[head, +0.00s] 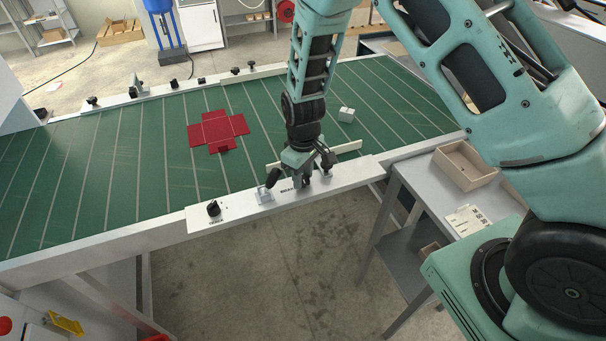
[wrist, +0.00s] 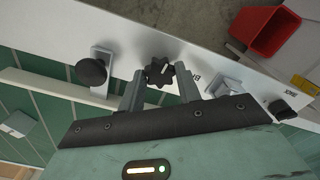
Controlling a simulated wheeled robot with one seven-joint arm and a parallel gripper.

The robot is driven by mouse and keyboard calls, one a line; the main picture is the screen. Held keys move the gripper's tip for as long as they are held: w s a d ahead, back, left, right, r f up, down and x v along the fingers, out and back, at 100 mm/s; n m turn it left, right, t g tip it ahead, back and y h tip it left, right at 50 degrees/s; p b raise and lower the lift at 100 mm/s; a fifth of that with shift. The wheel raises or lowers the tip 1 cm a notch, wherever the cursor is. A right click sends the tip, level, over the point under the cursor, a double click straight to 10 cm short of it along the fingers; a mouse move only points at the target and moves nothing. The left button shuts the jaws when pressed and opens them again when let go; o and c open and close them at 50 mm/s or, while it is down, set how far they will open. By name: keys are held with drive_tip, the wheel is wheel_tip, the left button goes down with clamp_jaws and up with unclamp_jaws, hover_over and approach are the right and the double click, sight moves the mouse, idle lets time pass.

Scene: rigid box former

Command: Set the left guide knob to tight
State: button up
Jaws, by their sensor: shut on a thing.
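My gripper (head: 303,182) is at the near rail of the green conveyor. In the wrist view its two fingers (wrist: 160,82) are shut on a black star-shaped knob (wrist: 160,70) with a pale line on it; printed letters, partly hidden, lie beside this knob. A round black knob on a silver bracket (wrist: 92,70) stands to its left there. Another silver bracket (wrist: 225,87) is to its right, and also shows in the head view (head: 263,195), left of my gripper, with a dark knob (head: 272,178) above it. I cannot tell which is the left guide knob.
A cream guide bar (head: 345,148) lies along the belt (head: 160,160) behind my gripper. A black knob (head: 214,208) is further left on the rail. A flat red box blank (head: 218,130) and a white block (head: 346,114) lie on the belt. A side table (head: 420,190) holds a cardboard tray (head: 465,163).

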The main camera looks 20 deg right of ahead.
sight(303, 178)
drive_tip(key=m, duration=0.4)
drive_tip(key=shift+b, duration=0.4)
drive_tip(key=m, duration=0.4)
drive_tip(key=shift+m, duration=0.4)
drive_tip(key=m, duration=0.4)
drive_tip(key=shift+r, duration=0.1)
drive_tip(key=shift+m+p, duration=0.5)
drive_tip(key=shift+m, duration=1.5)
drive_tip(key=o, duration=1)
drive_tip(key=shift+c, duration=0.2)
wheel_tip(303, 178, up, 17)
drive_tip(key=b, duration=0.3)
drive_tip(key=shift+r, duration=0.2)
